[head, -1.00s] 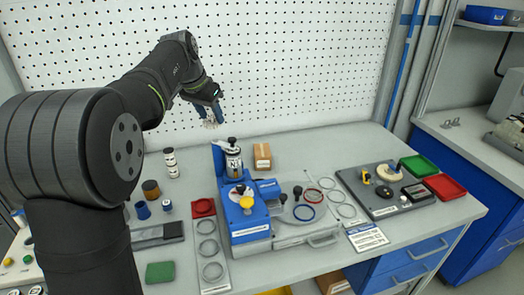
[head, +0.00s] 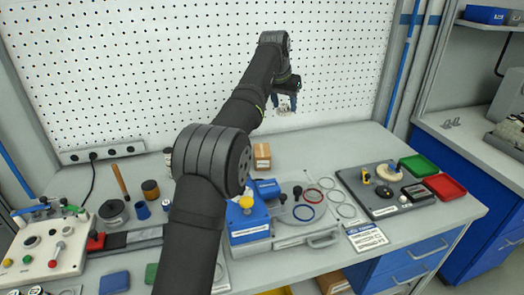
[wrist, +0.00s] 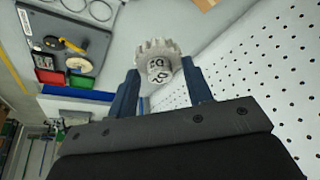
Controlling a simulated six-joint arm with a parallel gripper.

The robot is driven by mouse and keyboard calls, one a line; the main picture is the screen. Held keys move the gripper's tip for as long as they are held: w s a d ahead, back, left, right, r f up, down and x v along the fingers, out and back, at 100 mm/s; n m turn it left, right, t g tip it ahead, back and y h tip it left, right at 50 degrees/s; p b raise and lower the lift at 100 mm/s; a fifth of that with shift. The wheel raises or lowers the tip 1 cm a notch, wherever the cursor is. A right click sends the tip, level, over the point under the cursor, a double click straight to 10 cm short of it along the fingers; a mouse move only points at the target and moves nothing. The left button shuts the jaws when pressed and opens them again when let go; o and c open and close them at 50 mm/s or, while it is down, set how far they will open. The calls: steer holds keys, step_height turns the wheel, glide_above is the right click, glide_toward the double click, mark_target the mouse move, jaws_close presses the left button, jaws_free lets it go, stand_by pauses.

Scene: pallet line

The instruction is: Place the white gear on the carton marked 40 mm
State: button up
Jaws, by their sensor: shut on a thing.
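The white gear (wrist: 152,48) sits between the two blue fingers of my gripper (wrist: 162,82) in the wrist view; its hub carries dark figures that I cannot read surely. In the head view my gripper (head: 285,102) is shut on the gear (head: 287,110), high in front of the pegboard and above the back of the bench. A small brown carton (head: 262,157) stands on the bench below and a little left of the gripper, well apart from it. Its marking is too small to read. A brown carton corner (wrist: 207,3) shows at the wrist view's top edge.
My arm hides part of the bench's middle left. Right of the carton lie a grey case with rings (head: 305,215), a dark tray (head: 385,190) with parts, and green (head: 419,166) and red (head: 445,187) bins. The bench behind them is clear. The pegboard (head: 210,70) stands close behind.

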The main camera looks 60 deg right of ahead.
step_height(320, 180, down, 10)
glide_above(258, 153)
steer(key=a, duration=0.2)
step_height(258, 153, down, 8)
steer(key=shift+r, duration=0.25)
steer(key=shift+f, duration=1.9)
steer(key=shift+f, duration=0.15)
steer(key=o, duration=1.1)
steer(key=shift+c, duration=0.2)
steer(key=v, duration=1.2)
